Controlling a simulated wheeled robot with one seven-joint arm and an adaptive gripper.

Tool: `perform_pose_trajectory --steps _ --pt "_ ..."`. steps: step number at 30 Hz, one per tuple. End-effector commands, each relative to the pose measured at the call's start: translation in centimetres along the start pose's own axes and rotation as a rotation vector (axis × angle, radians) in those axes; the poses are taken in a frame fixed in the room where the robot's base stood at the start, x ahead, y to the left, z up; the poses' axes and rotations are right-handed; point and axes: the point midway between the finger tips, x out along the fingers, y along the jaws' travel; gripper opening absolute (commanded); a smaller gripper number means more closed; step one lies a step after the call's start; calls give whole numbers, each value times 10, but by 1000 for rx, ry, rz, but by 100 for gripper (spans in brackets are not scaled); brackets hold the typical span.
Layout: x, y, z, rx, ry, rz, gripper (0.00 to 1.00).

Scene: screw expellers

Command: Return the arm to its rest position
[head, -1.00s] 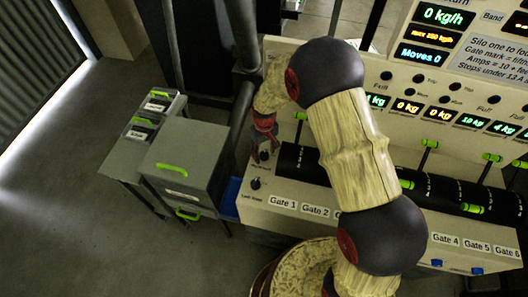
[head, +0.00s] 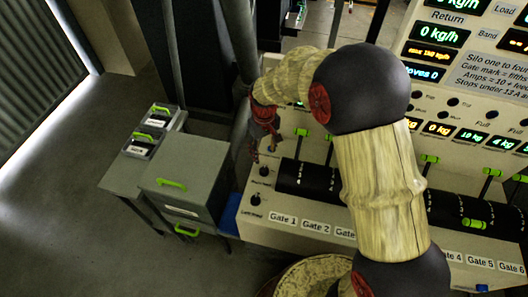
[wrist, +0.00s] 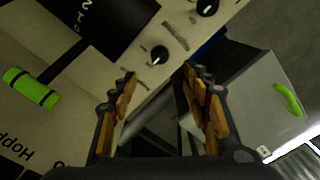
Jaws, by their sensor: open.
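My arm reaches up across the right half of the head view, with dark round joints and pale wood-like links. My gripper (head: 263,150) hangs at its far end, red and dark, above the left end of the control console (head: 262,222). In the wrist view my gripper (wrist: 157,100) shows two wooden-looking fingers spread apart with nothing between them. Below the gap are the console's left edge and a dark space beside it. The gripper appears apart from the knobs and levers.
Green-handled gate levers (head: 302,132) line the console, with black knobs (head: 256,199) at its left end. A grey cabinet (head: 186,180) with green handles and a small tray bench (head: 150,135) stand left. Open floor (head: 70,215) lies further left.

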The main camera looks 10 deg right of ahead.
Motion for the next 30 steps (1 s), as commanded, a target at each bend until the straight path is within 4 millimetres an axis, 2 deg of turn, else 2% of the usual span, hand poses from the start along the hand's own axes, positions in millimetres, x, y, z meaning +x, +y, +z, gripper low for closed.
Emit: perform_pose_trajectory --steps 13,16,18,30 --pt "0 0 2 23 -6 -1 48" --pt "9 -4 21 47 -48 -9 48" --pt "9 -8 42 67 -82 -14 48" --pt "-69 -9 134 199 -14 -2 48"
